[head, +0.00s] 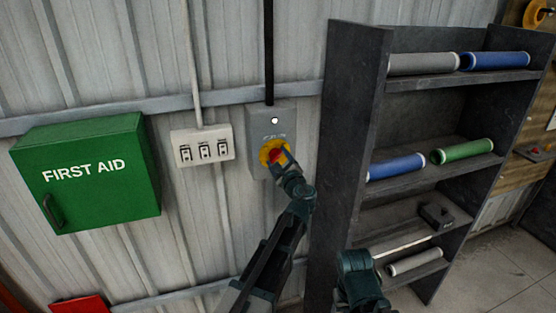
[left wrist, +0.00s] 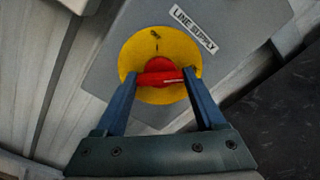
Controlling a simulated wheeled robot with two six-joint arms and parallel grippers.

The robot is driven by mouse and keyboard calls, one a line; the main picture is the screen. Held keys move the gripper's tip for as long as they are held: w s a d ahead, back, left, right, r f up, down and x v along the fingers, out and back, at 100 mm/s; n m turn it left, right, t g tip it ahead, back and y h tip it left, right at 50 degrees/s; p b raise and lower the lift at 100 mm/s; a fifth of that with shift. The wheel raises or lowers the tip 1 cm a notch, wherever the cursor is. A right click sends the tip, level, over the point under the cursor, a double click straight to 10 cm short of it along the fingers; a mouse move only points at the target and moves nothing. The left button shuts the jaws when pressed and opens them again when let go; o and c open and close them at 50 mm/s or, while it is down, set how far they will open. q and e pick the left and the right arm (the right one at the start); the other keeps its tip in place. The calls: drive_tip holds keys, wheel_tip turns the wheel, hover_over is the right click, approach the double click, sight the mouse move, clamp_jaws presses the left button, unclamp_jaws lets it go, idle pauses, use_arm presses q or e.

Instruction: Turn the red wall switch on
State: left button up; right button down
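The red wall switch (left wrist: 160,79) is a red bar handle on a round red hub. It sits on a yellow disc (left wrist: 150,96) on a grey box labelled LINE SUPPLY. In the head view the switch (head: 276,155) is low on the grey box (head: 284,118), partly hidden by my left gripper (head: 287,163). In the left wrist view the left gripper's fingers (left wrist: 160,77) lie at the two ends of the red bar and appear to touch it. The bar spans the gap between them. Part of my right arm shows low in the head view; its fingers cannot be made out.
A white box with several small switches (head: 203,146) is left of the grey box. A green first aid box (head: 88,172) hangs further left. A dark shelf (head: 345,130) with coloured rolls stands close on the right. A red object (head: 82,306) is at lower left.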

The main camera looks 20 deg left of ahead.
use_arm(q)
drive_tip(key=o, duration=0.4)
drive_tip(key=shift+o, duration=0.2)
drive_tip(key=v, duration=1.4)
